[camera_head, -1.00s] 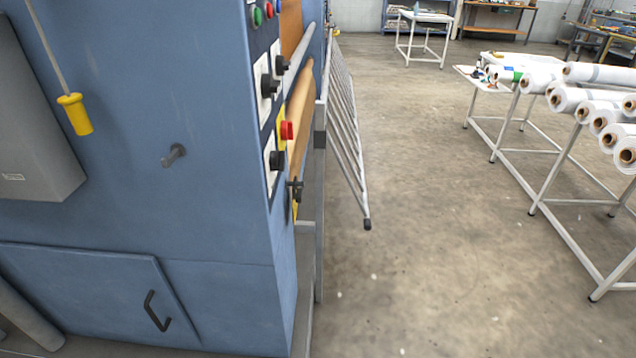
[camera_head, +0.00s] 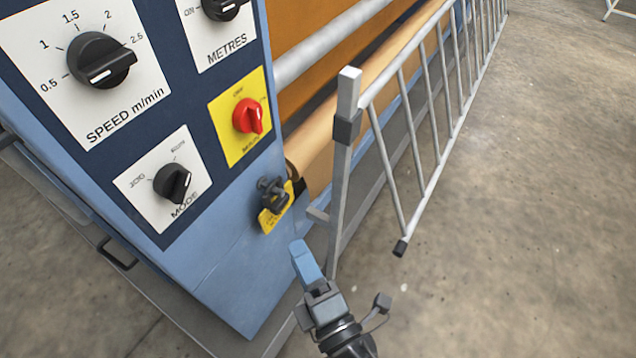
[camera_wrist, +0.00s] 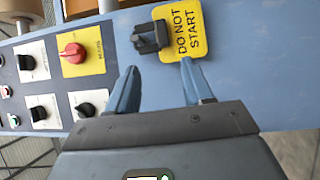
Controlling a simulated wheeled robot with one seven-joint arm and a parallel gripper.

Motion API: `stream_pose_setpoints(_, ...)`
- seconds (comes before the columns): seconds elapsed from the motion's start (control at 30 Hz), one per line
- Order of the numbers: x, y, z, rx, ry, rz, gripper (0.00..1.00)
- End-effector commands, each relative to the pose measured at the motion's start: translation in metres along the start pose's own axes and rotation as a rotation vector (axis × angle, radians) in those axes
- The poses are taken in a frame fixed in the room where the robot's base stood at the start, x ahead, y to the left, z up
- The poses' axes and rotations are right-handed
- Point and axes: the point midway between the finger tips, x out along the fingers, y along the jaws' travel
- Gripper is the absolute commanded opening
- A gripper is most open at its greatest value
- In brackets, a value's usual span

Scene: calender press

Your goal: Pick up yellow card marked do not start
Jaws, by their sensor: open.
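The yellow card marked DO NOT START (camera_wrist: 181,32) hangs on the blue machine's front, partly behind a dark clip or latch (camera_wrist: 149,38). In the head view the card (camera_head: 270,220) is small and tilted, below the red switch, with the dark clip (camera_head: 272,194) over its upper part. My gripper (camera_head: 304,262) is just below and right of the card, apart from it. In the wrist view my gripper (camera_wrist: 160,84) shows two blue fingers spread apart, with nothing between them. The card lies ahead of the fingertips, nearer the right finger.
The control panel has a red switch on a yellow plate (camera_head: 248,116) and black knobs for mode (camera_head: 173,183) and speed (camera_head: 101,61). A grey barred guard (camera_head: 410,130) stands close to the right of my gripper. Open floor lies farther right.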

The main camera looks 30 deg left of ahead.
Motion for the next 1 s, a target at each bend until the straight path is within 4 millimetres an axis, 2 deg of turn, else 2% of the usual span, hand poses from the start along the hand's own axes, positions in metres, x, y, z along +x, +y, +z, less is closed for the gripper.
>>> stream_pose_setpoints(0.47,0.044,-0.003,-0.006,-0.026,0.017,0.005,0.51)
stream_pose_setpoints(0.7,0.077,-0.006,-0.008,-0.026,0.016,0.005,0.51)
stream_pose_setpoints(0.8,0.085,-0.006,-0.008,-0.025,0.016,0.004,0.51)
stream_pose_setpoints(1.0,0.086,-0.006,-0.008,-0.025,0.016,0.003,0.51)
